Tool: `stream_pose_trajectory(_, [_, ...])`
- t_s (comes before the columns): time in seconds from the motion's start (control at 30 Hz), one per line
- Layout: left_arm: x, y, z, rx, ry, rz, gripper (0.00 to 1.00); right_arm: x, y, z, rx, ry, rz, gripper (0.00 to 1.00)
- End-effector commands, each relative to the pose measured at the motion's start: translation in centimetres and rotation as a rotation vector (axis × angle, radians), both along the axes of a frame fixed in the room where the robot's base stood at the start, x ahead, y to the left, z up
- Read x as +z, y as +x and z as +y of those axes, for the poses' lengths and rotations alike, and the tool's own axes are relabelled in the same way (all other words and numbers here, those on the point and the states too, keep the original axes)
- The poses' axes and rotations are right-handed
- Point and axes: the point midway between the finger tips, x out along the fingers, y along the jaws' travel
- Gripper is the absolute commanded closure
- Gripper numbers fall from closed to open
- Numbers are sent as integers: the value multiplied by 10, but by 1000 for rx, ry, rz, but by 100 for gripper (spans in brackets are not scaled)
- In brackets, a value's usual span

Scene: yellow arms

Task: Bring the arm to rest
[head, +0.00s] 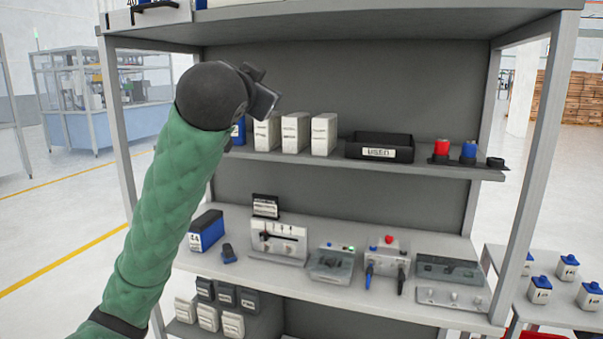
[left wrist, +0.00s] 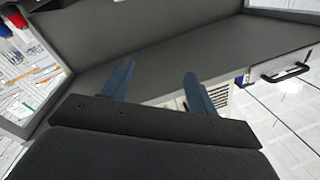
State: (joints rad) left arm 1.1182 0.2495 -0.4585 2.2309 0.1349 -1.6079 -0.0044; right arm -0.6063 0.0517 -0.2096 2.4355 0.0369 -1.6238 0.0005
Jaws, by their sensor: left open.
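My left arm (head: 160,215), in a green sleeve, reaches up from the lower left in the head view. Its dark wrist is raised in front of the shelf rack's left part. My left gripper (head: 264,92) is partly hidden behind the wrist, at about the height of the upper shelf's boxes in the picture. In the left wrist view the two blue fingers of the gripper (left wrist: 158,76) stand apart with nothing between them. My right gripper is in neither view.
The rack's upper shelf (head: 430,168) holds white boxes (head: 295,133), a black bin (head: 380,147) and red and blue items (head: 468,150). The middle shelf (head: 300,278) carries several devices. A side table (head: 560,318) with blue-topped containers stands at right. Open floor (head: 60,230) lies left.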

Motion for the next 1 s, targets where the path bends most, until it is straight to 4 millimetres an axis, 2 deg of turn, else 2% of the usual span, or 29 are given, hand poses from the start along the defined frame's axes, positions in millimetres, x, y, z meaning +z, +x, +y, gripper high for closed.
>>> stream_pose_trajectory(0.03, [-20, 3, 2, 0, -13, 25, 41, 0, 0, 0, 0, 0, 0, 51])
stream_pose_trajectory(0.33, [-122, 8, 16, 14, -78, 157, 41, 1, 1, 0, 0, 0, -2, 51])
stream_pose_trajectory(0.57, [-201, 4, 27, 30, -120, 266, 41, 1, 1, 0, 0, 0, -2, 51])
stream_pose_trajectory(1.0, [-352, -26, 45, 68, -193, 488, 41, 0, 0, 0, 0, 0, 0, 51])
